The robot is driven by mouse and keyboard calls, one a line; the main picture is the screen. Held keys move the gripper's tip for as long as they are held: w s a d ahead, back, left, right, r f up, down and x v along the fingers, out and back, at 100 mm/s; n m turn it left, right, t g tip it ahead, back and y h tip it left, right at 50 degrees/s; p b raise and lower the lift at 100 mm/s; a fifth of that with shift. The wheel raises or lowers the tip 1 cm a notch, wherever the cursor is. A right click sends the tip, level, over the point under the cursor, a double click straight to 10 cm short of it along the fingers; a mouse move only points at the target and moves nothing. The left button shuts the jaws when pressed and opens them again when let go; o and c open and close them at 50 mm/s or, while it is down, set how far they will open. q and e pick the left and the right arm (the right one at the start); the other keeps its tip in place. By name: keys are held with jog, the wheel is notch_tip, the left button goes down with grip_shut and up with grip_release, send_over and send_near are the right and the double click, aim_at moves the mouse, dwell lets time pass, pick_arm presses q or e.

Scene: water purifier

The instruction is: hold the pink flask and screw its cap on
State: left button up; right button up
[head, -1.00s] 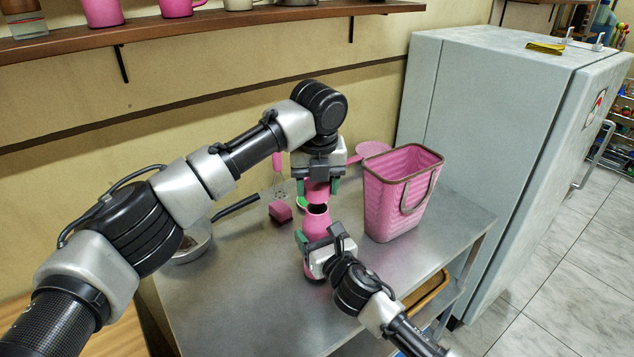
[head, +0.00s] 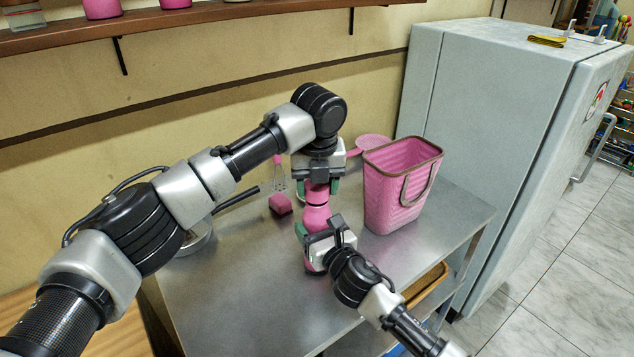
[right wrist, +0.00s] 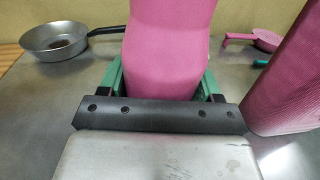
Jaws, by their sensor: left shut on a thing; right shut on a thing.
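The pink flask (head: 316,216) stands upright on or just above the metal table, with its lower part hidden by my right gripper. My right gripper (head: 309,234) is shut on the flask's body; its green fingers also show on both sides of the flask (right wrist: 165,50) in the right wrist view. My left gripper (head: 319,184) is above, pointing down, shut on the pink cap (head: 317,193). The cap is at the flask's mouth and looks to be touching it. Whether the threads are engaged cannot be seen.
A pink basket (head: 395,200) stands close to the right of the flask. The table front is clear. A fridge (head: 490,130) stands at the right.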

pick_arm(q)
jog(key=shift+f, duration=0.5)
pick_arm(e)
grip_shut()
pick_arm(q)
jog(key=m, duration=0.6)
jog(key=shift+m+h, duration=0.4)
jog(key=o, duration=0.9)
jog(key=shift+r, duration=2.3)
